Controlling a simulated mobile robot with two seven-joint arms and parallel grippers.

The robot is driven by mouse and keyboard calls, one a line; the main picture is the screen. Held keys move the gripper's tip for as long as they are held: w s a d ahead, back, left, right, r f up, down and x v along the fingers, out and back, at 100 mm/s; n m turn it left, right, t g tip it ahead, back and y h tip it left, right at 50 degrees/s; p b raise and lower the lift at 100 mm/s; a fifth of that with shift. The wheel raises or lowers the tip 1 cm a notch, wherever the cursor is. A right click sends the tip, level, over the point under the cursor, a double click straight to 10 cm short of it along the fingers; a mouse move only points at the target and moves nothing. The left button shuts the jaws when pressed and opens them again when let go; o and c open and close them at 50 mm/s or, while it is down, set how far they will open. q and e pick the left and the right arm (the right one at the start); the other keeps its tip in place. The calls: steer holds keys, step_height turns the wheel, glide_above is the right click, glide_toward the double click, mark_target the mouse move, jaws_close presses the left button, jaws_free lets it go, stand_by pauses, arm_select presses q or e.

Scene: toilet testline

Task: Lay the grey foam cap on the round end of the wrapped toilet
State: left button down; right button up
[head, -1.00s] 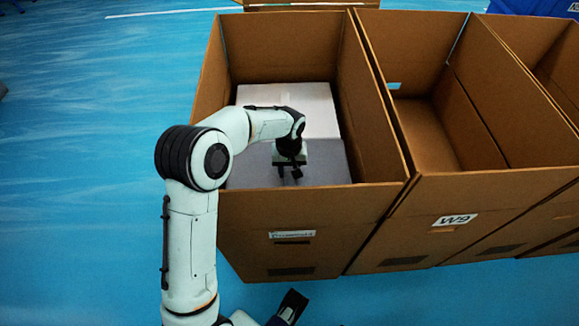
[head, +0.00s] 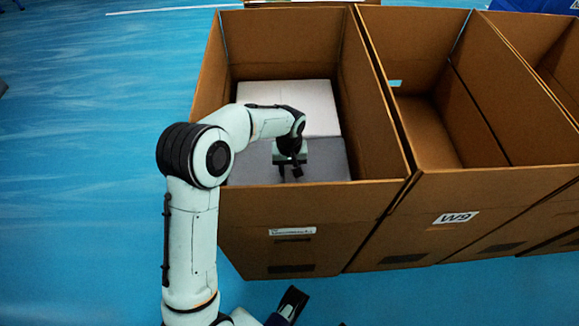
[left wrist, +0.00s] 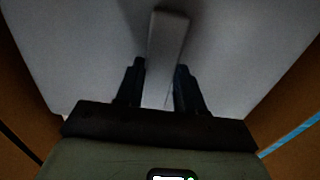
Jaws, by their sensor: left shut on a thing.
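The grey foam cap (head: 325,163) shows as a flat grey slab in the near half of the open carton. A paler, whitish block (head: 302,95) fills the far half; I cannot tell whether it is part of the wrapped toilet. My left gripper (head: 290,173) points down over the grey slab. In the left wrist view its fingers (left wrist: 160,88) stand on both sides of a raised light-grey rib (left wrist: 168,38) on the cap (left wrist: 75,45), shut on it. The toilet's round end and the cap's underside are hidden.
The tall brown carton walls (head: 378,105) stand close around the slab on every side. Other open cartons (head: 440,125) stand to the right, the nearest labelled W9, with their interiors visible. Blue floor (head: 75,160) is clear to the left.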

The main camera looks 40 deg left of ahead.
arm_select(q)
steer(key=shift+f, duration=0.15)
steer(key=c, duration=0.6)
jaws_free()
step_height(320, 180, up, 13)
steer(key=shift+r+p, duration=0.2)
steer(key=shift+p, duration=0.9)
